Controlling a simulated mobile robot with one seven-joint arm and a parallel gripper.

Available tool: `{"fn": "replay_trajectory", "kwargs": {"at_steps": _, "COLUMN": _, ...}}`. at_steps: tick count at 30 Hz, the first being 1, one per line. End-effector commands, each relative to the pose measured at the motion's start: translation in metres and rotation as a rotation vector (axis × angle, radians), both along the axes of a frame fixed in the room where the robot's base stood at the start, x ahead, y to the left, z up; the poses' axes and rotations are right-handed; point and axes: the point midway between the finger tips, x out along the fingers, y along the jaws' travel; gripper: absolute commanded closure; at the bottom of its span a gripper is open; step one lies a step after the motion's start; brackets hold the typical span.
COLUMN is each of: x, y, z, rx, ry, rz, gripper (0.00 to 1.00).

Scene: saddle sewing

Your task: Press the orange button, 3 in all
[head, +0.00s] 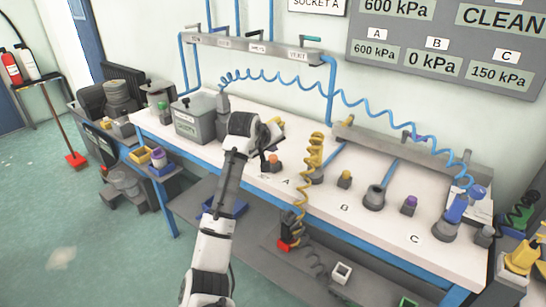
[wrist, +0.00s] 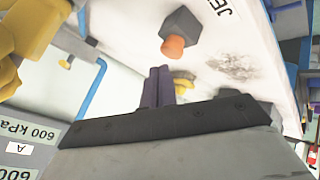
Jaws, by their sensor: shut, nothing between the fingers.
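The orange button (head: 274,159) is a small cap on a dark grey base on the white workbench, left of the A mark. In the wrist view the orange button (wrist: 172,46) points toward my fingers from its grey base (wrist: 181,24). My gripper (wrist: 159,86) is shut and empty, its dark purple fingers just short of the button with a small visible gap. In the head view my gripper (head: 268,147) is close to the button, partly hidden by my own wrist. Whether the button is pushed in cannot be told.
A yellow coiled hose (head: 315,150) stands just right of the orange button. A yellow button (head: 346,177) and a purple button (head: 410,202) sit further right along the bench (head: 330,198). A grey box (head: 196,122) stands to the left. A pressure board (head: 440,50) hangs behind.

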Motion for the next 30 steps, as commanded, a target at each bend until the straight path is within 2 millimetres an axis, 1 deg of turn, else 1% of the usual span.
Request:
{"fn": "replay_trajectory", "kwargs": {"at_steps": 11, "x": 0.0, "y": -0.0001, "z": -0.0008, "rx": 0.0, "ry": 0.0, "rz": 0.0, "gripper": 1.0}}
{"fn": "replay_trajectory", "kwargs": {"at_steps": 19, "x": 0.0, "y": -0.0004, "z": -0.0086, "rx": 0.0, "ry": 0.001, "rz": -0.001, "gripper": 1.0}}
{"fn": "replay_trajectory", "kwargs": {"at_steps": 30, "x": 0.0, "y": -0.0001, "z": -0.009, "rx": 0.0, "ry": 0.0, "rz": 0.0, "gripper": 1.0}}
